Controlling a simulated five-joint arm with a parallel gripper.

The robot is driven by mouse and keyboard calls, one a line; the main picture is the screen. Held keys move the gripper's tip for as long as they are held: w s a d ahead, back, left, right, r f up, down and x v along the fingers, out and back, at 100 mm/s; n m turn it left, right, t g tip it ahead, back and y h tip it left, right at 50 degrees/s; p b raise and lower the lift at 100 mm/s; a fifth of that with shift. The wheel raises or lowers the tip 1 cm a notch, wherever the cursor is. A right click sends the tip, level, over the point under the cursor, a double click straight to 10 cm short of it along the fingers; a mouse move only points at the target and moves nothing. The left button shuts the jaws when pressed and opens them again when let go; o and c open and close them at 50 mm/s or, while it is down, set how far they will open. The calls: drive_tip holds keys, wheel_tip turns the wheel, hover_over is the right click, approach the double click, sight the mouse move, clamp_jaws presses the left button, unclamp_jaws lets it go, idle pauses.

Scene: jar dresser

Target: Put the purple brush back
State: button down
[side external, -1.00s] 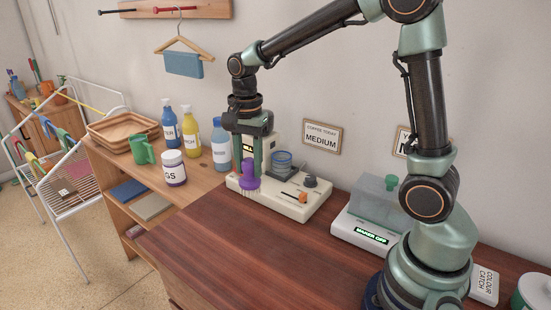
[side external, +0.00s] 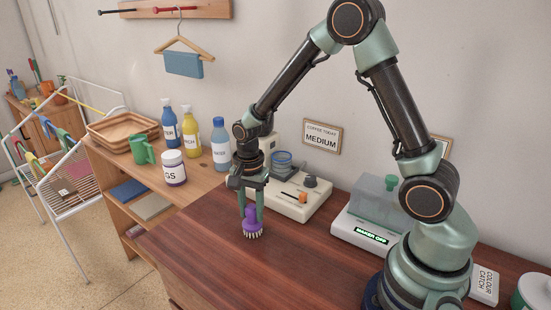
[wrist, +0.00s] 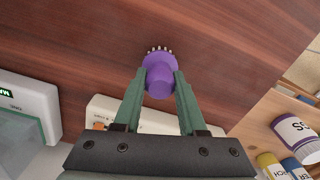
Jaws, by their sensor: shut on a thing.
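The purple brush (side external: 252,222) is upright with its pale bristles down, at or just above the dark wooden dresser top; I cannot tell if the bristles touch. My gripper (side external: 251,208) points down and is shut on the brush's upper part. In the wrist view the brush (wrist: 160,78) sits between the two green fingers of my gripper (wrist: 160,82), with bristle tips showing at its far edge. The brush is in front of the cream coffee machine (side external: 297,203), apart from it.
The dresser top (side external: 200,250) around the brush is clear. A grey-white device with a lit green display (side external: 371,238) stands to the right. A labelled jar (side external: 173,168), a green mug (side external: 141,149) and several bottles (side external: 220,146) stand on the lighter shelf unit at left.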

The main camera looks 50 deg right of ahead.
drive_tip(key=shift+f, duration=0.15)
drive_tip(key=shift+c, duration=2.4)
unclamp_jaws()
